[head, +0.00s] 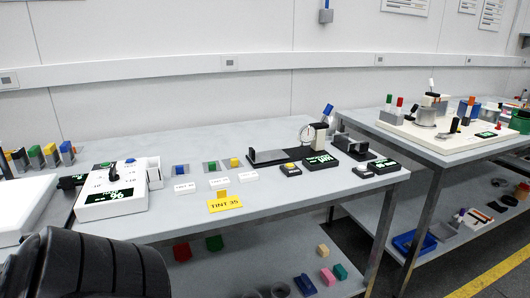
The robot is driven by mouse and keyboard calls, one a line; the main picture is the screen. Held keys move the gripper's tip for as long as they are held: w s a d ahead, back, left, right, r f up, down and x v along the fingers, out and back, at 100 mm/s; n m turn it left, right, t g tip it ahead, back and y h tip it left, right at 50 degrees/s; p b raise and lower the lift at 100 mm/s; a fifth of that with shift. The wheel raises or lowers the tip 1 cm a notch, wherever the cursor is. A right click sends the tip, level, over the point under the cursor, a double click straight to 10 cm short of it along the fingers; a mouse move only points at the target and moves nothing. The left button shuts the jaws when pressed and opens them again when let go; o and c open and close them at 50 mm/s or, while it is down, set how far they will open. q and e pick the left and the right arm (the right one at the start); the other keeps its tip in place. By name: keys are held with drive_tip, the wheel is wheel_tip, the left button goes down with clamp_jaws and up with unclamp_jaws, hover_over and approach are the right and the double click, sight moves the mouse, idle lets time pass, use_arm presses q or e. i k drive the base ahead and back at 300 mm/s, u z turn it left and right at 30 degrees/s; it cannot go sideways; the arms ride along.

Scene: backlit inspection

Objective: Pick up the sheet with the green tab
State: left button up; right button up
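Several small upright dark pieces with coloured tops stand in a row at the left end of the near bench. One has a green top (35,151), between a blue-topped one and an orange-topped one (49,149). Another green-topped upright piece (388,99) stands on the far right bench beside red-topped ones. I cannot tell at this size which green-topped piece is a sheet. Neither gripper shows; a black ribbed part, probably my arm, fills the lower left corner.
The near bench (280,213) holds a white display unit (112,200), a yellow TINT 35 sign (225,204), small white labels, and a gauge stand (318,138). Coloured blocks lie on its lower shelf. A second bench stands at right, with a gap between them.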

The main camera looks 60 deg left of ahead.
sight(214, 166)
drive_tip(key=i, duration=1.1)
drive_tip(key=u, duration=3)
